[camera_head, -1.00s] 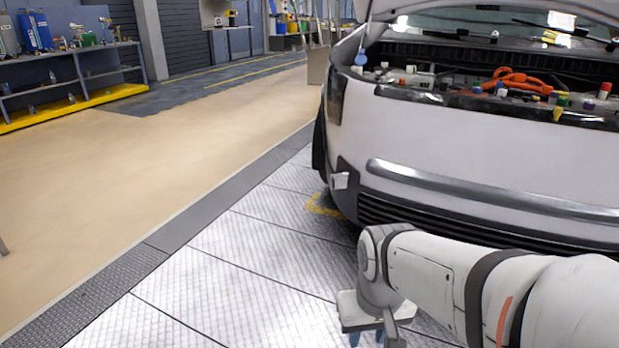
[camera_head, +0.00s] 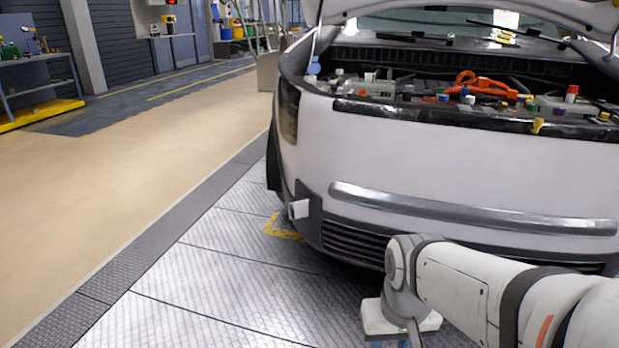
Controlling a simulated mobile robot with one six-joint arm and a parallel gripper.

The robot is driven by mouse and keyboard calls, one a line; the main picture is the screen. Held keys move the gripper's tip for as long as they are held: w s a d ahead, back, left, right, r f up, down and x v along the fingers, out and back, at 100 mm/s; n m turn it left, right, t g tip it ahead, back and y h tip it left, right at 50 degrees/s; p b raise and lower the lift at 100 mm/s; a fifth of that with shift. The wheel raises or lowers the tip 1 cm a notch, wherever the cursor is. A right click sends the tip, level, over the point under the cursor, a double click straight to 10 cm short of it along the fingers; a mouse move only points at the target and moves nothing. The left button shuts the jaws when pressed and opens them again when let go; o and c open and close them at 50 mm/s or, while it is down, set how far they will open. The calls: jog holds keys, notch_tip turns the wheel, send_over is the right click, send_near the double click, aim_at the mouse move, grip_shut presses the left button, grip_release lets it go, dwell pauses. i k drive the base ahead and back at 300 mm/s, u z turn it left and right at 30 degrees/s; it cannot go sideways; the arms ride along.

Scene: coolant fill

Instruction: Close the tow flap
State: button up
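The tow flap (camera_head: 299,209) is a small pale square piece at the left corner of the white car's front bumper. It appears to stand out from the dark bumper trim, so it looks open, though its hinge and the recess behind it are too small to make out. My gripper (camera_head: 392,342) hangs low in front of the bumper, to the right of and below the flap in the picture, and apart from it. Its fingers are mostly cut off by the bottom edge, so I cannot tell whether they are open or shut.
The white car (camera_head: 430,155) fills the right side with its hood raised over the engine bay. Yellow corner marking (camera_head: 281,228) lies on the metal floor plates below the flap. Open tan floor (camera_head: 150,170) lies to the left. A workbench (camera_head: 38,75) stands far left.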

aim_at(300, 209)
jog(key=z, duration=0.05)
jog(key=i, duration=1.4)
jog(key=u, duration=0.6)
jog(key=k, duration=0.85)
jog(key=u, duration=0.15)
jog(key=i, duration=0.9)
jog(key=z, duration=0.1)
